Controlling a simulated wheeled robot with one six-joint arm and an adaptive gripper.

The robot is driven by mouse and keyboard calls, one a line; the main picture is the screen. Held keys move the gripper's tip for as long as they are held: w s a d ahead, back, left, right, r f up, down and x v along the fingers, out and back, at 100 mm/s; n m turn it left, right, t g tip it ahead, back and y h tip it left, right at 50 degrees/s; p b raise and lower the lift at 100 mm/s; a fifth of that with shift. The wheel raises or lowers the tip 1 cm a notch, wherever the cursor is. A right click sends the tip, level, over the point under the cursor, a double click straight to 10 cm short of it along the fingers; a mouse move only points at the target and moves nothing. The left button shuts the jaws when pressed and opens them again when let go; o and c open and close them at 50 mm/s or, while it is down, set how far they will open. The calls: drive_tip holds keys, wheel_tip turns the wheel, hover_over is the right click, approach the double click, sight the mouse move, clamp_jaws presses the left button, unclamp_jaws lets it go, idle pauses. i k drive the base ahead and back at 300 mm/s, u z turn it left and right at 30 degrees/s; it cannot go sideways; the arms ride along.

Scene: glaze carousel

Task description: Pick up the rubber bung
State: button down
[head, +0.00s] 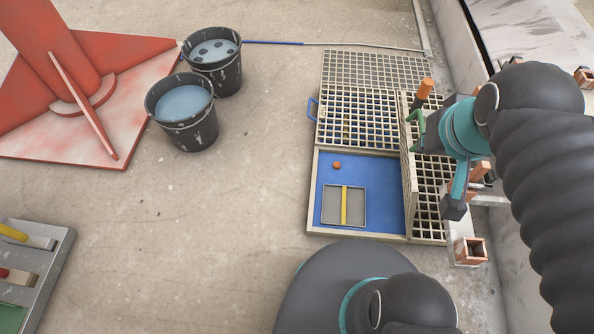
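A small round orange-red piece (336,165), which looks like the rubber bung, lies on the blue floor of the open tray (388,185), above a shallow grey box with a yellow divider (343,205). My gripper (420,130) is at the right, over the upright grating beside the tray, well apart from the round piece. Its fingers are small and partly hidden by my wrist, so I cannot tell whether they are open. An orange-handled tool (425,88) shows close to it; I cannot tell whether they touch.
A slatted grating (375,72) covers the tray's far part. Upright lattice (428,215) borders its right side. Two black buckets (190,135) and a red stand (75,125) are at upper left. A grey rack (45,270) is at lower left. The concrete floor between is clear.

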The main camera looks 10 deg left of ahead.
sight(337, 165)
drive_tip(key=u, duration=0.2)
drive_tip(key=k, duration=1.1)
drive_tip(key=u, duration=1.15)
drive_tip(key=i, duration=0.8)
drive_tip(key=u, duration=0.45)
drive_tip(key=i, duration=0.8)
drive_tip(key=z, duration=0.9)
drive_tip(key=i, duration=0.7)
drive_tip(key=z, duration=0.65)
